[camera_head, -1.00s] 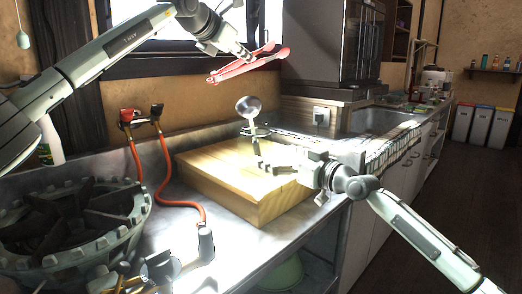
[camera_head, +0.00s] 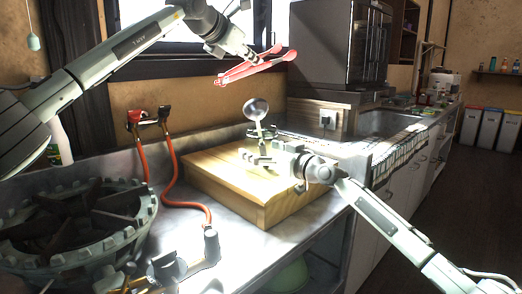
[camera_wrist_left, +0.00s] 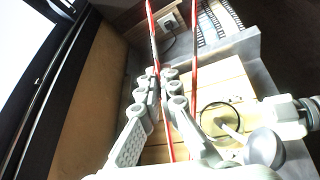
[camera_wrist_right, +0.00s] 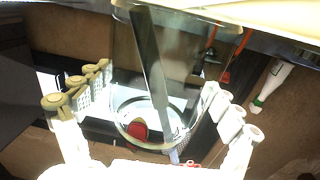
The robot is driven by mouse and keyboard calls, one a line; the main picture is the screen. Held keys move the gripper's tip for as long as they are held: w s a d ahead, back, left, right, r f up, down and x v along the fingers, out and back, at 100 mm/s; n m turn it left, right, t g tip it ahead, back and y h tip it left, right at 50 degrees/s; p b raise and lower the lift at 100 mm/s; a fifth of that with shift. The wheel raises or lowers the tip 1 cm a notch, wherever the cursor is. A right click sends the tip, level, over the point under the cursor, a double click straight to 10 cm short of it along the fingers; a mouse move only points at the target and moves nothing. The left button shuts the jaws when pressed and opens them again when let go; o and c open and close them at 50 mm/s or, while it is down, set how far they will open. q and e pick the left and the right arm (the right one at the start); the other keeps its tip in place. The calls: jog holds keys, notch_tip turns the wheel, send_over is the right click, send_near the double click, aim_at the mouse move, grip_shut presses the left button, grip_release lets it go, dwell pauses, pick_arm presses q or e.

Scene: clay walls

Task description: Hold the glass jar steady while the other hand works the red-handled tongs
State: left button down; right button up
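The glass jar (camera_head: 262,132) stands on the wooden board. A metal ladle (camera_head: 256,108) leans up out of it. In the left wrist view the jar's rim (camera_wrist_left: 205,110) shows as a dark ring beside the ladle's bowl (camera_wrist_left: 264,148). My left gripper (camera_head: 248,57) is above the board, shut on the red-handled tongs (camera_head: 238,72); their red arms (camera_wrist_left: 194,60) pass between its fingers. My right gripper (camera_head: 247,157) is low over the board, at the jar. In the right wrist view the glass jar (camera_wrist_right: 185,55) is between its spread fingers; firm contact is not clear.
The wooden board (camera_head: 225,185) lies on the metal counter. A stove burner (camera_head: 75,225) and red hoses (camera_head: 170,190) are to the left. A dark cabinet (camera_head: 335,45) stands behind, with a sink (camera_head: 380,122) to the right.

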jog(key=c, duration=1.2)
pick_arm(q)
notch_tip(320, 180, down, 13)
pick_arm(e)
jog(key=shift+c, duration=0.2)
dwell(0.6)
pick_arm(q)
jog(key=c, duration=2.2)
grip_release()
jog(key=o, duration=0.6)
jog(key=shift+c, duration=0.2)
jog(key=v, duration=0.8)
